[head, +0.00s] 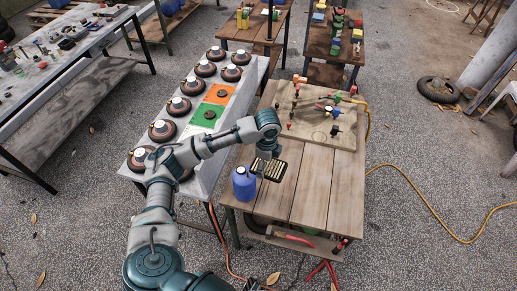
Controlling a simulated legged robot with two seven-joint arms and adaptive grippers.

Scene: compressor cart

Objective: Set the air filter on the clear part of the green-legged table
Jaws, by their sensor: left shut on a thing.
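The air filter (271,170) is a flat, dark-framed piece with pale yellowish pleats in the head view. My left gripper (267,154) is shut on it from above, and the fingertips are small and partly hidden. The filter is over the left part of the wooden table (312,197), which has dark green legs. I cannot tell whether the filter touches the planks. Bare planks lie to the right of and in front of the filter. My right gripper is not in view.
A blue canister (243,187) stands close left of the filter. A board with fittings (318,112) covers the table's back. A long grey bench (200,165) with several round parts runs along the left. A yellow hose (420,200) lies on the ground at right.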

